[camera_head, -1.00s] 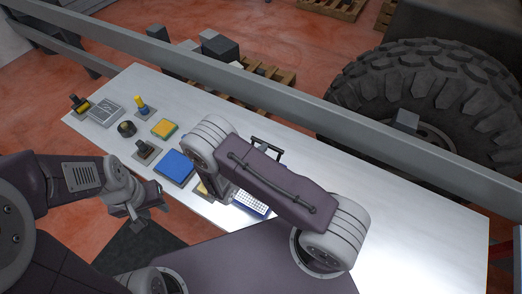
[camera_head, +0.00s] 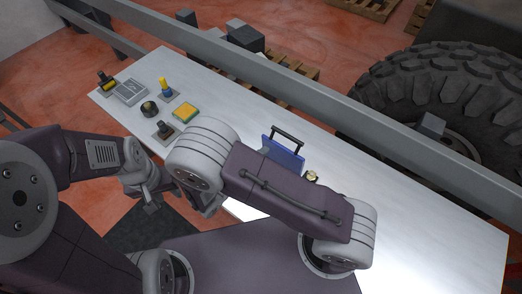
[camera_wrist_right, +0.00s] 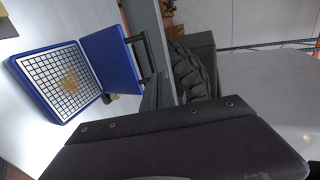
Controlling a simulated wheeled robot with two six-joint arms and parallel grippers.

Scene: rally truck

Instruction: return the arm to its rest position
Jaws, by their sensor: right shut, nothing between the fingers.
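My right arm (camera_head: 285,195) is folded across the front of the table in the head view. A grey part of my right gripper (camera_head: 208,204) shows below its wrist; the fingers are mostly hidden, and I see nothing held. In the right wrist view a dark bolted housing of mine fills the bottom. My left gripper (camera_head: 150,204) hangs left of it, off the table's front edge; its finger gap is too small to read.
The metal table (camera_head: 420,215) holds an open blue case (camera_head: 284,153), whose white gridded inside (camera_wrist_right: 68,80) shows in the right wrist view. A grey rail (camera_head: 330,105) and large tire (camera_head: 445,95) lie behind.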

